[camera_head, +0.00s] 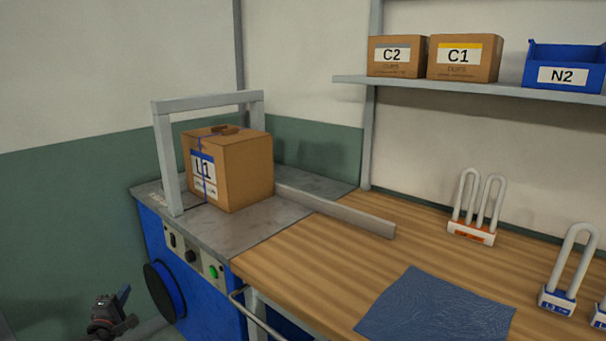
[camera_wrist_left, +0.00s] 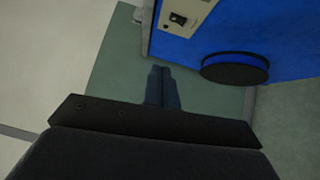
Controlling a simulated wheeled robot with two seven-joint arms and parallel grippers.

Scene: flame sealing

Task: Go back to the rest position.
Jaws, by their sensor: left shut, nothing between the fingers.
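My left gripper (camera_head: 124,296) is low at the bottom left of the head view, in front of the blue machine and below its top. In the left wrist view its two fingers (camera_wrist_left: 162,88) are together, with nothing between them. The fingers point toward the green wall and floor area beside the blue machine (camera_wrist_left: 205,50). My right gripper is in neither view.
A strapping machine (camera_head: 235,235) with a grey arch (camera_head: 163,150) carries a carton labelled L1 (camera_head: 245,172). A black disc (camera_head: 163,291) sits on its front. Right of it, a wooden bench (camera_head: 330,260) holds a blue mat (camera_head: 437,310) and padlock-like items (camera_head: 472,233). Boxes stand on the shelf (camera_head: 450,84).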

